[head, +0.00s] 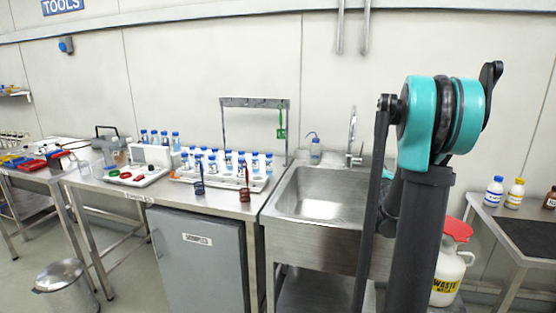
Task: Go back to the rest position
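My arm shows at the right of the head view, in front of the sink, with a teal joint at the top and dark grey links running down out of the bottom of the picture. The arm is bent at that joint, well above the sink's rim. My gripper is not in view, so whether it is open or holds anything does not show.
A steel bench (231,209) with several blue-capped bottles stands left of a steel sink (319,196). A grey cabinet (199,262) is under the bench. A pedal bin (66,288) stands at the lower left. A white waste can (450,268) stands right of my arm.

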